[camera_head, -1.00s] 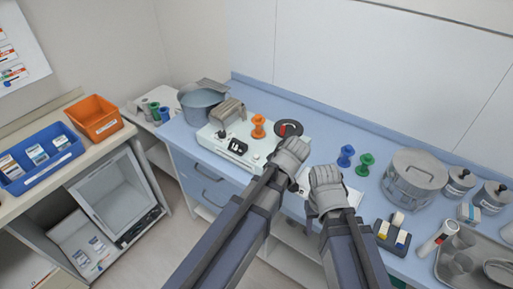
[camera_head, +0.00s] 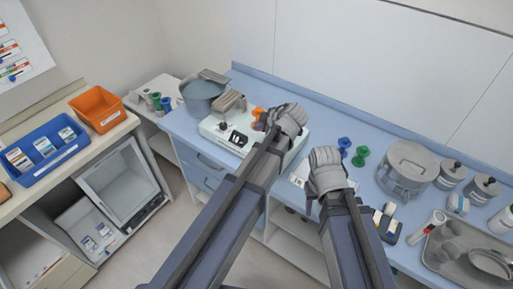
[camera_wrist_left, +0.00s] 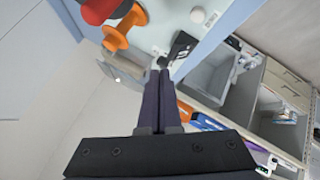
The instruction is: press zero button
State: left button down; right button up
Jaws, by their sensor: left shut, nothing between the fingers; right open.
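A white device (camera_head: 214,128) with a dark panel (camera_head: 238,140) on its front stands on the blue counter. In the left wrist view the dark panel (camera_wrist_left: 182,46) and a round white knob (camera_wrist_left: 197,15) show on the device's pale surface; I cannot read which control is zero. My left gripper (camera_wrist_left: 160,72) is shut and empty, its tips close to the dark panel in that view; contact cannot be told. In the head view my left gripper (camera_head: 290,117) covers the device's right part. My right gripper (camera_head: 325,165) is to the right, near the counter's front edge, open.
An orange spool (camera_wrist_left: 120,30) is beside the left fingers, with a red piece (camera_wrist_left: 98,9) behind it. A grey pot (camera_head: 200,97) stands left of the device. Blue (camera_head: 344,144) and green (camera_head: 361,156) spools and a lidded pot (camera_head: 408,168) stand right.

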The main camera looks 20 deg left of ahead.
pick_arm(q)
jog(key=shift+f+b, duration=4.3)
jog(key=shift+f, duration=0.1)
jog(key=shift+f+b, duration=0.4)
jog(key=shift+f+b, duration=0.4)
jog(key=shift+b, duration=0.05)
jog(key=shift+r, duration=0.1)
jog(key=shift+r+p, duration=0.75)
jog(key=shift+p, duration=0.15)
notch_tip(320, 180, up, 5)
jog(key=p, duration=0.5)
